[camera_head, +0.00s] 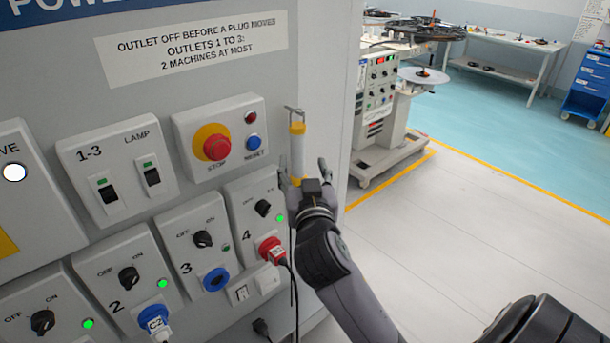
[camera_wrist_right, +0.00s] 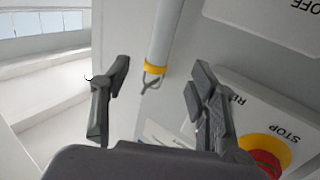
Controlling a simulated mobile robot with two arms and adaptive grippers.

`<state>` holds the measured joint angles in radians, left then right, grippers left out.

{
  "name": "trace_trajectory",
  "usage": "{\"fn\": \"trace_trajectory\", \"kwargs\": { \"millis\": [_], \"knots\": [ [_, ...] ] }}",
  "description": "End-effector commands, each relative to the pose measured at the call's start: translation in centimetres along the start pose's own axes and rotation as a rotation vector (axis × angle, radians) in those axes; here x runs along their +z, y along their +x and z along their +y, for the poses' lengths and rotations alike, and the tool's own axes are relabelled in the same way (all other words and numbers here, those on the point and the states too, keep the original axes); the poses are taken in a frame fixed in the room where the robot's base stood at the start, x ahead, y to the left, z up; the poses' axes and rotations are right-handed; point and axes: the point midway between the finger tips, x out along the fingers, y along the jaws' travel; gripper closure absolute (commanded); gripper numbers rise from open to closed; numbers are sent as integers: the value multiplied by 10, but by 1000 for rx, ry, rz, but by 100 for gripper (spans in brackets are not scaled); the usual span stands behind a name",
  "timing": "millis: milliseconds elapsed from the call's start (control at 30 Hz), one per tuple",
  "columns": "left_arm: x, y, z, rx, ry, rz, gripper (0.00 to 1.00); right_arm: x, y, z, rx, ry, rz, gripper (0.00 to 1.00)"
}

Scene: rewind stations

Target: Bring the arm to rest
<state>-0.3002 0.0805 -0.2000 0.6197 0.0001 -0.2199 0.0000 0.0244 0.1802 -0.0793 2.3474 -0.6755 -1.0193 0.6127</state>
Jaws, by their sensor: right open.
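My right gripper (camera_head: 303,172) is beside the right edge of the grey power panel, its arm coming up from the lower right. In the right wrist view the gripper's two fingers (camera_wrist_right: 158,72) stand wide apart with nothing clamped between them. A white tube with yellow ends (camera_head: 297,150) and a metal hook hangs upright at the panel edge, just beyond the fingers. In the wrist view the tube (camera_wrist_right: 165,35) shows upside down, its hook end pointing into the gap between the fingers. Its lower part is hidden behind the gripper in the head view. My left gripper is out of view.
A machine (camera_head: 378,100), workbench (camera_head: 505,70) and blue cart (camera_head: 588,88) stand behind. The floor (camera_head: 480,230) at right is clear.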

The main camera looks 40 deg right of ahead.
Motion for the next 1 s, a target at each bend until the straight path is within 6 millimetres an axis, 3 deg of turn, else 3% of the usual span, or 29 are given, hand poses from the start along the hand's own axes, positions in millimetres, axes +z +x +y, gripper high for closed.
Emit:
{"fn": "trace_trajectory", "kwargs": {
  "millis": [200, 400, 500, 567, 667, 800, 900, 1000],
  "knots": [
    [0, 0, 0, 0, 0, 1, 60, 0, -24, 0, 0, 1, 0, 46],
    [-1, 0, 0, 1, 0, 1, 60, 0, -27, 0, 0, -1, 0, 46],
    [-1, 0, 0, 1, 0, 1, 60, 12, -29, -1, -7, -13, -37, 46],
    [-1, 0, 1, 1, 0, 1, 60, 32, -34, -1, -19, -35, -99, 46],
    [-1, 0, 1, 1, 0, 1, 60, 84, -53, -2, -60, -96, -271, 46],
    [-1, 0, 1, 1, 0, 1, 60, 172, -106, -3, -169, -216, -584, 46],
    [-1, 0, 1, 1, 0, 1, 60, 218, -149, -2, -256, -288, -769, 46],
    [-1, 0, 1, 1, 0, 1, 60, 249, -190, 0, -341, -343, -917, 46]
  ]
}}
